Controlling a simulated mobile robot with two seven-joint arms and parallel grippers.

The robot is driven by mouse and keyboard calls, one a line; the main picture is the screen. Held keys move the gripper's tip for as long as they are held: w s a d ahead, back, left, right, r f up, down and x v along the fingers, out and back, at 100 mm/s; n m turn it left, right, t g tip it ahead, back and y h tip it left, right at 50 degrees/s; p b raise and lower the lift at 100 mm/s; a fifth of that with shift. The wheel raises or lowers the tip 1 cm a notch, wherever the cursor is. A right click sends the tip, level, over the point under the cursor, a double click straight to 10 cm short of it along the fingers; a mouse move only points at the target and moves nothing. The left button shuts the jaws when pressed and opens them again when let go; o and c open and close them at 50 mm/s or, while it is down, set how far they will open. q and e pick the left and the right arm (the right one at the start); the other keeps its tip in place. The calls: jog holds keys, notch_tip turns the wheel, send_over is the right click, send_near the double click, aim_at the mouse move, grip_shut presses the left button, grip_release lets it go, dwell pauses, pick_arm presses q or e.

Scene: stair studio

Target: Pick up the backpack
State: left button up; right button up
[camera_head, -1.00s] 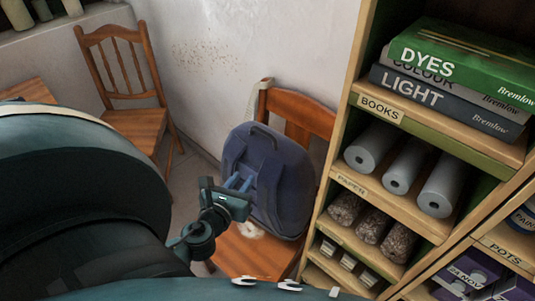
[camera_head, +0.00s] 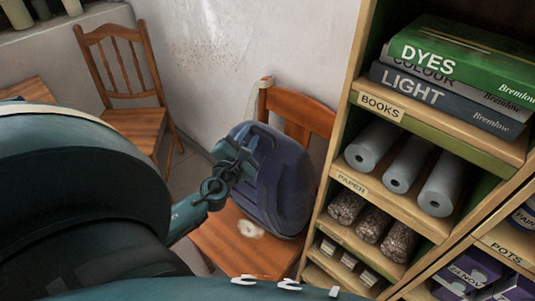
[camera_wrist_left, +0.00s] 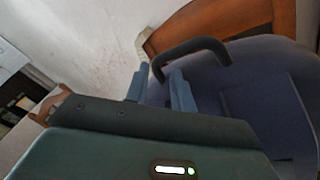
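The blue backpack (camera_head: 285,185) stands on the seat of a wooden chair, leaning against its backrest. Its dark top handle also shows in the left wrist view (camera_wrist_left: 195,47), arched above the bag (camera_wrist_left: 265,75). My left gripper (camera_head: 246,142) is at the bag's upper left front, near the handle. In the left wrist view its two blue fingers (camera_wrist_left: 158,88) are apart, with one end of the handle showing in the gap between them. I cannot tell if they touch the bag. The gripper hides part of the bag's upper left. My right gripper is not in view.
The chair (camera_head: 235,255) has a small pale round item (camera_head: 250,229) on its seat. A shelf unit (camera_head: 335,195) with books, paper rolls and jars stands close on the right. A white wall (camera_head: 220,60) is behind. Another wooden chair (camera_head: 125,85) stands at the back left.

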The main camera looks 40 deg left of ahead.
aim_at(252, 129)
pick_arm(q)
jog(key=x, duration=0.4)
jog(key=shift+w+a, duration=0.2)
jog(key=shift+w, duration=0.05)
jog(key=shift+c, duration=0.2)
grip_shut()
jog(key=shift+r, duration=0.1)
dwell(0.8)
